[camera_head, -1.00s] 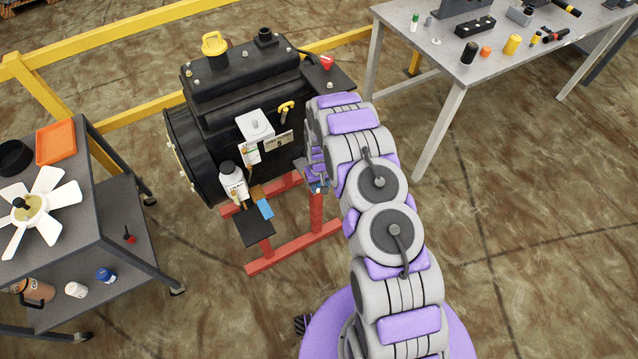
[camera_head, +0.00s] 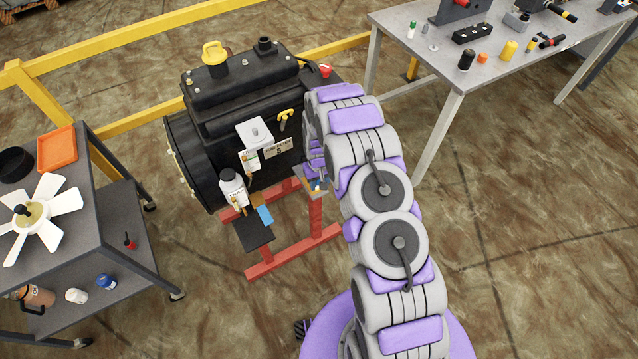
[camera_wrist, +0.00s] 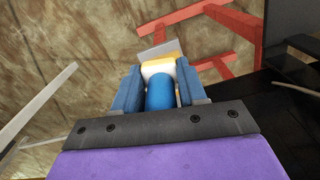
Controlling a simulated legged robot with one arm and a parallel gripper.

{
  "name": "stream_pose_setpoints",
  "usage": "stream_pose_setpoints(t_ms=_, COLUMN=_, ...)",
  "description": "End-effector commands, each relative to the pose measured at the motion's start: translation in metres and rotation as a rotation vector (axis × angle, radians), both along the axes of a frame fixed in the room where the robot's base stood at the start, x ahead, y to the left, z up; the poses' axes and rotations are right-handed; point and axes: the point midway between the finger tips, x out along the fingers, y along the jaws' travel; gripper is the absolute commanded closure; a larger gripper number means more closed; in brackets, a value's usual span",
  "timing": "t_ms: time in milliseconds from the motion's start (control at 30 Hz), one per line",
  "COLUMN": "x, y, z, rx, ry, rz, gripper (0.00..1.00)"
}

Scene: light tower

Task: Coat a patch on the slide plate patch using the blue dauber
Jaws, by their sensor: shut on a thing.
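My gripper (camera_wrist: 158,82) is shut on the blue dauber (camera_wrist: 160,93), a blue cylinder with a pale tip, held between its two blue fingers in the wrist view. A grey plate (camera_wrist: 159,47), apparently the slide plate, lies just beyond the tip, with a yellow area beside it. I cannot tell whether the tip touches the plate or how much is coated. In the head view my gripper (camera_head: 316,176) is at the small plate (camera_head: 313,190) on top of a red stand, beside the black engine. My arm hides part of this spot.
The black engine (camera_head: 240,125) stands left of my arm, with a white bottle (camera_head: 233,187) in front. The red frame (camera_head: 315,225) is below the gripper. A grey cart (camera_head: 105,215) with a white fan is at left. A workbench (camera_head: 450,60) with tools is at upper right.

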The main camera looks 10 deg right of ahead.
Motion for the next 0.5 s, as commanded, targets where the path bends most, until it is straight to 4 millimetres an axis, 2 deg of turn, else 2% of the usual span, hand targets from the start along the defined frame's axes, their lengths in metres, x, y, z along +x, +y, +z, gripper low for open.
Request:
stream_pose_setpoints(t_ms=233, x=0.0, y=0.0, z=0.004, rx=0.0, ry=0.0, rz=0.0, gripper=1.0)
stream_pose_setpoints(t_ms=500, x=0.001, y=0.0, z=0.027, rx=0.0, ry=-0.003, rz=0.0, gripper=1.0)
